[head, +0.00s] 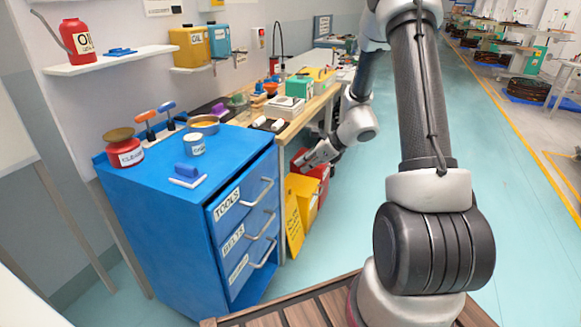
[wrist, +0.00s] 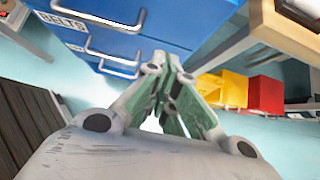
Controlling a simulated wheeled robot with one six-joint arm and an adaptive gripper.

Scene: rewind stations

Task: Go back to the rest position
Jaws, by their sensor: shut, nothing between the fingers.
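My arm rises on the right of the head view and bends over toward the workbench. My gripper (head: 310,158) hangs low beside the blue cabinet's right side, in front of the workbench end. In the wrist view my gripper (wrist: 168,80) has its two fingers together at the tips, with nothing between them. The gripper appears apart from the cabinet.
A workbench (head: 312,108) with tools runs behind the cabinet. Yellow and red bins (head: 303,192) stand below it, near my gripper. A red tin (head: 125,150) and other small things stand on the cabinet top. The teal floor (head: 480,150) at right is clear.

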